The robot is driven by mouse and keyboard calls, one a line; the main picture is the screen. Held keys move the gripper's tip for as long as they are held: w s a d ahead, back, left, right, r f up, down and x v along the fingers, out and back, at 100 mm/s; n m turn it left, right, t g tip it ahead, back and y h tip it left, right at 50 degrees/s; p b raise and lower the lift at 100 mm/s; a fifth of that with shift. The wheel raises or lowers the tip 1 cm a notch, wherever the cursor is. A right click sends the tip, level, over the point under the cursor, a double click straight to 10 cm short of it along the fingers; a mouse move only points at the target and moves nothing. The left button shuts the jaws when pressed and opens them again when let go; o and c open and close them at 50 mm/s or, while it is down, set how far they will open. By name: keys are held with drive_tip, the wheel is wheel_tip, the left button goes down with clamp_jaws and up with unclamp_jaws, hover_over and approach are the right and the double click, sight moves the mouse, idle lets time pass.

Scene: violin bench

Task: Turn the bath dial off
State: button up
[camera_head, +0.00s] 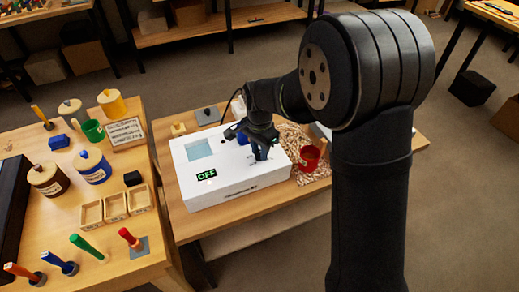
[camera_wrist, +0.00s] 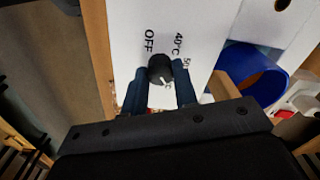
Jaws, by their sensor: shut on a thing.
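The bath is a white box (camera_head: 228,180) on the middle table, with a pale blue square opening (camera_head: 198,150) on top. A display (camera_head: 207,175) on it reads OFF in green. The bath dial (camera_wrist: 160,68) is a small black knob with a white pointer mark, on a white face printed with OFF, 40°C and a partly hidden 50. My gripper (camera_wrist: 161,84) is shut on the dial, one finger on each side. In the head view my gripper (camera_head: 260,150) is over the box's right part, and the dial cannot be made out there.
A red cup (camera_head: 308,158) stands right of the box on a speckled patch. A blue round container (camera_wrist: 252,75) is close to my right finger in the wrist view. The left table holds jars (camera_head: 92,166), small wooden trays (camera_head: 115,206) and several coloured-handled tools.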

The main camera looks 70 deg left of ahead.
drive_tip(key=n, duration=0.8)
drive_tip(key=shift+n, duration=0.4)
drive_tip(key=n, duration=0.4)
drive_tip(key=shift+n, duration=0.3)
drive_tip(key=n, duration=0.4)
drive_tip(key=shift+n, duration=0.3)
drive_tip(key=n, duration=0.3)
drive_tip(key=shift+n, duration=0.3)
drive_tip(key=n, duration=0.9)
drive_tip(key=shift+r+n, duration=0.1)
drive_tip(key=shift+n, duration=1.8)
